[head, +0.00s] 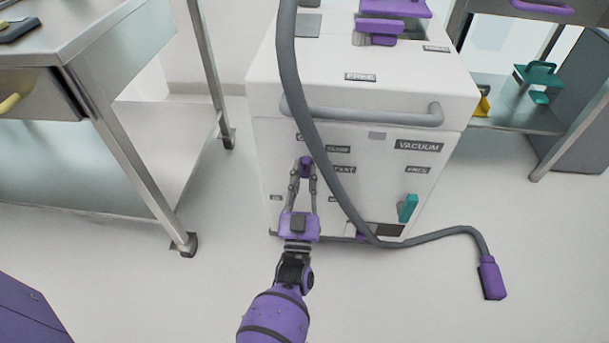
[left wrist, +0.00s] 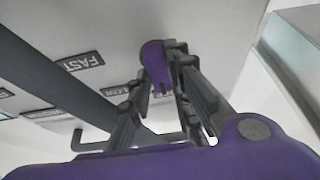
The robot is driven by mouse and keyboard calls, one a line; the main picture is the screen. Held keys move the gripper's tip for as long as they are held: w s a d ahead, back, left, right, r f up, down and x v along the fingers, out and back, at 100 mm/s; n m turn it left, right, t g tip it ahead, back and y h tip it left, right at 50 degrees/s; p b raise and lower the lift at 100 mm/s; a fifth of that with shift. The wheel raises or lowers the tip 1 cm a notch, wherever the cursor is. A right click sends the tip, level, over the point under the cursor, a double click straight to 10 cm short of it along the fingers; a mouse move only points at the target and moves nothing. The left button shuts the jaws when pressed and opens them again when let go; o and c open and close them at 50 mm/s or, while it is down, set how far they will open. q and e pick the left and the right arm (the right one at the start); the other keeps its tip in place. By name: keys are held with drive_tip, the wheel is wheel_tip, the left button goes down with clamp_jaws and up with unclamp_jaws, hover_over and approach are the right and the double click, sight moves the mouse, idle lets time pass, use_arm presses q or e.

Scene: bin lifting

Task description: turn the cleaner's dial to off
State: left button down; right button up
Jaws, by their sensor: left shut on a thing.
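The cleaner (head: 350,85) is a white box with a front panel of dark labels, one reading VACUUM. Its purple dial (head: 306,163) sits on the left part of this panel, near labels that appear to read SLOW and FAST. My left gripper (head: 304,175) reaches it from below, shut on the dial with a finger on each side. In the left wrist view the purple dial (left wrist: 155,62) shows between the fingertips, which partly cover it. The FAST label (left wrist: 80,63) lies left of it. The label the dial points at cannot be told. My right gripper is not in view.
A grey hose (head: 345,200) hangs across the panel just right of my gripper and ends in a purple nozzle (head: 491,278) over the floor. A teal lever (head: 408,208) is at the panel's lower right. A metal cart (head: 130,150) stands left. Floor in front is clear.

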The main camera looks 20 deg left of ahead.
use_arm(q)
drive_tip(key=c, duration=1.6)
unclamp_jaws()
